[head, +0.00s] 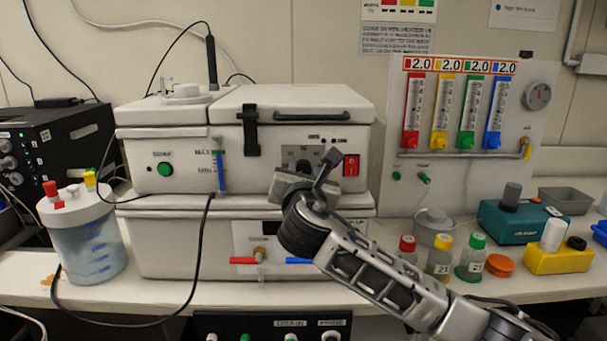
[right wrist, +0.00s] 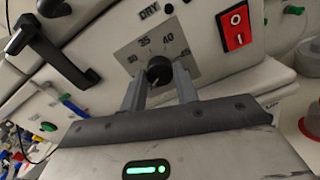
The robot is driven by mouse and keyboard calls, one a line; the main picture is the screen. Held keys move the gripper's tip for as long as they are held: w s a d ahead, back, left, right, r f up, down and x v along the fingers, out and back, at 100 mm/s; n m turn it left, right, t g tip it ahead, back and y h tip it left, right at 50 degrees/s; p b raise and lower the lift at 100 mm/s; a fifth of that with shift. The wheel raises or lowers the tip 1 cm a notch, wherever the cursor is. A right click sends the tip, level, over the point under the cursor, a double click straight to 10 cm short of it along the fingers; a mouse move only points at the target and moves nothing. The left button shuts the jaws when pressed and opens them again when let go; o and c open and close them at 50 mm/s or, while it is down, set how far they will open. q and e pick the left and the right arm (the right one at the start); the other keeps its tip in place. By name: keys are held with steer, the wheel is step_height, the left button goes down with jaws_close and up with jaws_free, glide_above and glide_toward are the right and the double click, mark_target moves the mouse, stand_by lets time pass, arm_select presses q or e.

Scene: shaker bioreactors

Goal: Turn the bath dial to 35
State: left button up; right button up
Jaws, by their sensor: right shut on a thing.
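The bath dial is a small black knob (right wrist: 158,69) on a grey plate (right wrist: 136,57) on the white bath's front. Numbers including 35 and 40 are printed around the knob. I cannot clearly read where its pointer stands. My right gripper (head: 311,172) is at the dial, with one finger on each side of the knob, shut on it. In the head view the gripper covers much of the dial, and the upper plate (head: 299,153) shows above it. My left gripper is not in view.
A red rocker switch (head: 351,165) sits just right of the dial. A black lid latch (head: 250,130) is up and left of it. Capped bottles (head: 471,258) stand on the bench near my right arm. A lidded jar (head: 88,245) stands at the left.

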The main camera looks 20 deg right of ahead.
steer(key=m+b, duration=0.2)
steer(key=m, duration=2.1)
steer(key=shift+r+m, duration=0.1)
steer(key=shift+m, duration=0.2)
stand_by(0.3)
steer(key=o, duration=1)
steer(key=shift+s+a, duration=0.1)
